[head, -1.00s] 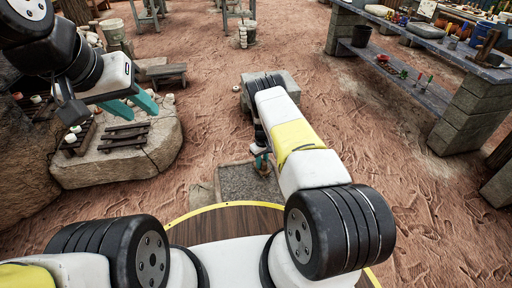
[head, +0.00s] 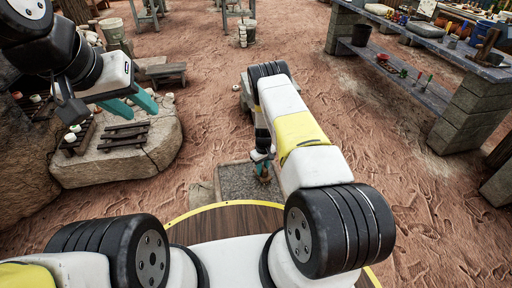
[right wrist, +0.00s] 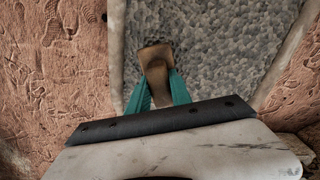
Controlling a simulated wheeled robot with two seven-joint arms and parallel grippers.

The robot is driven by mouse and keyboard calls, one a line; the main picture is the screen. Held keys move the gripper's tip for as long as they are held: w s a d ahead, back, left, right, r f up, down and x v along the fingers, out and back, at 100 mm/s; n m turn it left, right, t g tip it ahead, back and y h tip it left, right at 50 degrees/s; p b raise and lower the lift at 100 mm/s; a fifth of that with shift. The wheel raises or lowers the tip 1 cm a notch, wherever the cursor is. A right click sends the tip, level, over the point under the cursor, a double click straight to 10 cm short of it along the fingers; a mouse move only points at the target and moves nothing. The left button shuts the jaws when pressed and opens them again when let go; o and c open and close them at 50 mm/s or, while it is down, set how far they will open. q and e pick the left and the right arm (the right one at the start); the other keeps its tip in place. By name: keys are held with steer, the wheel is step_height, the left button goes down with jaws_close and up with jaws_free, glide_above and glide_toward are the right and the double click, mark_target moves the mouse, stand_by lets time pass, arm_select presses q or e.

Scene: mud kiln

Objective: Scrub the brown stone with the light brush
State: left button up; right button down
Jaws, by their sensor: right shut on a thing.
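My right gripper (right wrist: 158,95) is shut on a tan-brown thing (right wrist: 155,58) with a narrow grip and a broader end, which looks like the brush. It is over a grey pebbled slab (right wrist: 225,40); I cannot tell whether it touches it. In the head view the right gripper (head: 262,160) is low over this slab (head: 240,186), with the brown end just below its fingers. I cannot make out a separate brown stone. My left gripper (head: 132,107) is open and empty, raised in front of a large rock at the left.
A flat rock (head: 160,148) at the left bears dark wooden racks (head: 125,135). A stone-legged shelf (head: 410,85) with pots stands at the right. A grey block (head: 243,95) is partly behind my right arm. Bare reddish ground lies between.

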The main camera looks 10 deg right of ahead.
steer(key=shift+s+a+f, duration=0.1)
steer(key=shift+s+a, duration=0.15)
steer(key=shift+s, duration=2.15)
steer(key=shift+s+a+r, duration=0.1)
steer(key=shift+s+a, duration=0.2)
steer(key=shift+s, duration=2.1)
steer(key=shift+s+a+f, duration=0.1)
steer(key=shift+s+a, duration=0.15)
steer(key=shift+s, duration=2.15)
steer(key=shift+s+a+r, duration=0.1)
steer(key=shift+s+a, duration=0.05)
steer(key=shift+s, duration=1.1)
steer(key=shift+s+a+r, duration=0.1)
steer(key=shift+s, duration=1.1)
steer(key=shift+s+a+f, duration=0.1)
steer(key=shift+s+a, duration=0.05)
steer(key=shift+s, duration=1.35)
steer(key=shift+w+a+f, duration=0.1)
steer(key=shift+w+a, duration=0.55)
steer(key=shift+w, duration=2.9)
steer(key=shift+w+a+f, duration=0.1)
steer(key=shift+w+a, duration=0.5)
steer(key=shift+w, duration=2.9)
steer(key=shift+w+a, duration=0.65)
steer(key=shift+w, duration=2.9)
